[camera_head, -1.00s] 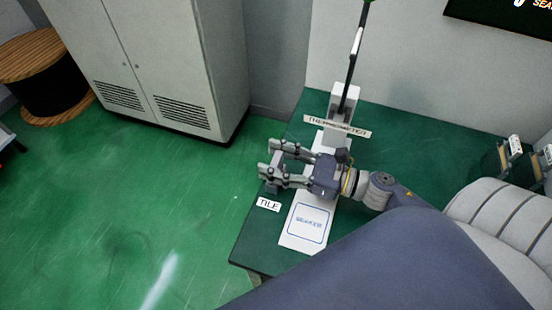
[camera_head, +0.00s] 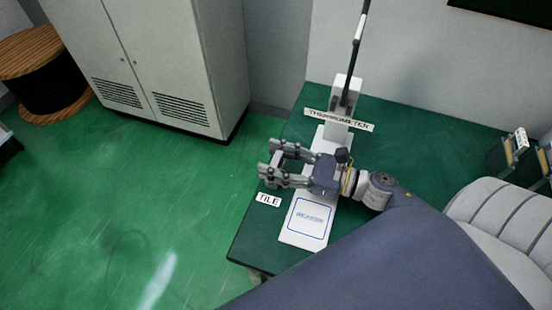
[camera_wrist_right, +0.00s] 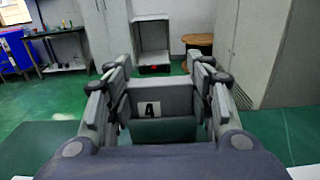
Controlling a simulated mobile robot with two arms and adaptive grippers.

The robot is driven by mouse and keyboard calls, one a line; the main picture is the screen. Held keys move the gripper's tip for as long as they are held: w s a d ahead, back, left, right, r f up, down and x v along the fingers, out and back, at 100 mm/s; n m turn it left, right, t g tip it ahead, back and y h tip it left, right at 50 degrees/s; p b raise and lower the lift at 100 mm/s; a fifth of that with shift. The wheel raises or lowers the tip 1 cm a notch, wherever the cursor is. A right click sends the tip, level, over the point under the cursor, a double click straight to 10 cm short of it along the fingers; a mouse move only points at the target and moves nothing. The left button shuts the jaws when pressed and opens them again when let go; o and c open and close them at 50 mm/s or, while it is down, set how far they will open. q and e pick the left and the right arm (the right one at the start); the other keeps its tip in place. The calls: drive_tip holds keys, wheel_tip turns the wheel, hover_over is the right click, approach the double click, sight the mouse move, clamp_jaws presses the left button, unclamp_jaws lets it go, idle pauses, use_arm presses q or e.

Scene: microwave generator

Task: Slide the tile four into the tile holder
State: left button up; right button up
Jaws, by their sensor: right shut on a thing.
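My right gripper (camera_head: 272,163) is above the left edge of the green table, with its fingers pointing left. In the right wrist view its fingers (camera_wrist_right: 160,95) are shut on a grey tile with a white square marked 4, tile four (camera_wrist_right: 176,103). The tile is upright between the fingers. In the head view the fingers mostly hide it. I cannot make out the tile holder for certain. My left gripper is not in view.
A white board with a blue square (camera_head: 309,218) lies on the table (camera_head: 405,140) under my right wrist. A thermometer stand (camera_head: 345,93) with a label rises behind it. Slotted dark units (camera_head: 506,158) stand at the right. A grey cabinet (camera_head: 185,60) stands beyond the table.

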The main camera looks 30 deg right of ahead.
drive_tip(key=shift+f, duration=0.3)
drive_tip(key=o, duration=1.2)
drive_tip(key=shift+o, duration=0.2)
drive_tip(key=v, duration=1.2)
drive_tip(key=shift+s, duration=0.1)
